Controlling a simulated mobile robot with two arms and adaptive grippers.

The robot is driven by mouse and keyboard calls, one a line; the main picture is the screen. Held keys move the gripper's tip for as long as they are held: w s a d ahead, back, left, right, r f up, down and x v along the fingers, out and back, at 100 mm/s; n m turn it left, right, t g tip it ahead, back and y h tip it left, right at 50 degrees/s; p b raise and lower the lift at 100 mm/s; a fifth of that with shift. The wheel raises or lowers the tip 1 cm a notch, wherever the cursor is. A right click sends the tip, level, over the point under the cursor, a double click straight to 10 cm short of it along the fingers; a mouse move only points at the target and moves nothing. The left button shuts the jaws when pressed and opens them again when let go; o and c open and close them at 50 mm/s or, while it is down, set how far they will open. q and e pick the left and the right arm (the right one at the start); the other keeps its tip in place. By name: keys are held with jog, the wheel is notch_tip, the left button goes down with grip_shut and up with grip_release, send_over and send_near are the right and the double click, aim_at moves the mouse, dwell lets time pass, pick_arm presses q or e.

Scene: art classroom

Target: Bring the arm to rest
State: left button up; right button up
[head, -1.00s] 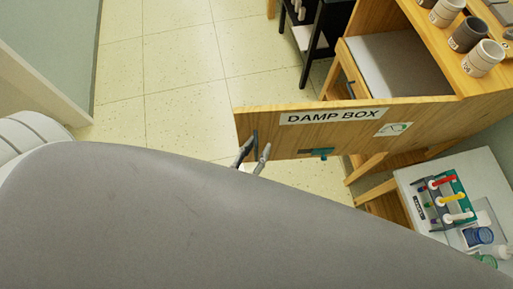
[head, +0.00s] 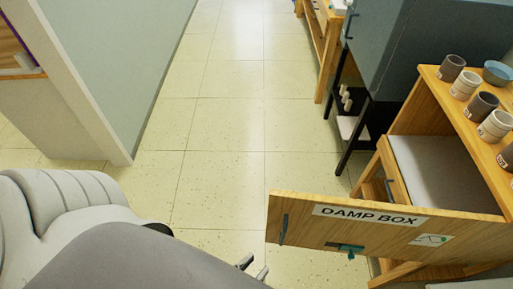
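My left arm comes in from the lower left, its large grey link filling the bottom left corner. Only the fingertips of my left gripper (head: 253,268) show past the arm, low in the head view. The two fingertips are apart with nothing visible between them. They are left of and below the wooden door marked DAMP BOX (head: 370,232), with floor showing between. The door stands swung open, with a dark handle (head: 283,229) at its left end and a teal latch (head: 346,248) at its lower edge. My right gripper is out of view.
The open wooden cabinet (head: 398,185) at right shows a grey interior surface, with several cups (head: 466,84) on top. A blue-grey cabinet (head: 400,50) stands behind. A wall (head: 110,60) bounds the left. Tiled floor (head: 225,120) is clear in the middle.

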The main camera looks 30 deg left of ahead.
pick_arm(q)
jog(key=shift+f, duration=0.15)
notch_tip(320, 180, down, 22)
jog(key=s+a+g, duration=0.1)
jog(key=s+g, duration=0.1)
jog(key=g, duration=0.6)
jog(key=s+a+f+g+y, duration=0.1)
jog(key=s+a+f+g, duration=0.3)
jog(key=f, duration=0.4)
jog(key=s+a+f+g+y, duration=0.1)
jog(key=s+a+f+g, duration=0.3)
jog(key=s+a+f, duration=0.2)
notch_tip(320, 180, down, 2)
jog(key=shift+s+a+f+m+g+y, duration=0.2)
jog(key=shift+s+m+g+y, duration=0.15)
jog(key=shift+s, duration=0.2)
